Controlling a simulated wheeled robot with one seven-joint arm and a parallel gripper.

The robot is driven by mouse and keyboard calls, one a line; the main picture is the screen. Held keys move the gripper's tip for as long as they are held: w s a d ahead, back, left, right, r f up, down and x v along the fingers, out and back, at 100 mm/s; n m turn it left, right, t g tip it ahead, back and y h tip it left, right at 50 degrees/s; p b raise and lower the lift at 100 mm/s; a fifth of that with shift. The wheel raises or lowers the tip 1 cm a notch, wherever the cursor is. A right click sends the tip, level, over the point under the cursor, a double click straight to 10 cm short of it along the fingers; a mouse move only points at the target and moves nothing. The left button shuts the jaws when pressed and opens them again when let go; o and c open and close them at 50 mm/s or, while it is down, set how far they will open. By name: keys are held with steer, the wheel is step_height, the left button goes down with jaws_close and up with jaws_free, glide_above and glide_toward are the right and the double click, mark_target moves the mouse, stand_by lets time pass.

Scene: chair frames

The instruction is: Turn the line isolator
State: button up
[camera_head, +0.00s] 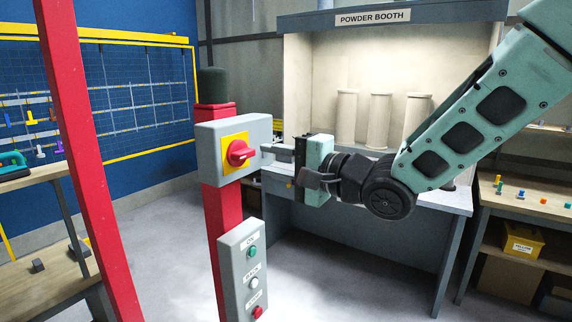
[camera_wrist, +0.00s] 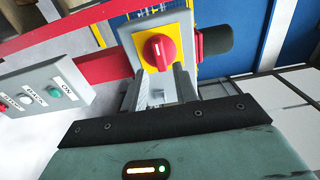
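The line isolator is a red rotary knob (camera_head: 240,153) on a yellow plate (camera_head: 228,165), set in a grey box on a red post. In the wrist view the knob (camera_wrist: 159,50) sits just beyond my fingertips, with a white mark on its face. My gripper (camera_head: 272,150) is to the right of the knob in the head view, pointing at it, with a small space between. In the wrist view my gripper (camera_wrist: 158,80) has its two fingers apart with nothing between them.
A grey button panel (camera_head: 243,270) with green, white and red buttons is on the post below the isolator box (camera_head: 262,130). A red upright (camera_head: 85,150) stands at the left. The powder booth (camera_head: 320,80) with pale cylinders is behind my arm. A workbench (camera_head: 540,205) is at the right.

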mark_target(248, 155)
steer(key=x, duration=0.5)
steer(key=shift+a, duration=0.1)
steer(key=c, duration=0.6)
steer(key=m, duration=0.4)
steer(key=shift+w, duration=0.1)
steer(key=m, duration=0.9)
steer(key=shift+m, duration=0.3)
steer(key=m, duration=0.4)
steer(key=o, duration=0.8)
steer(key=shift+o, duration=0.2)
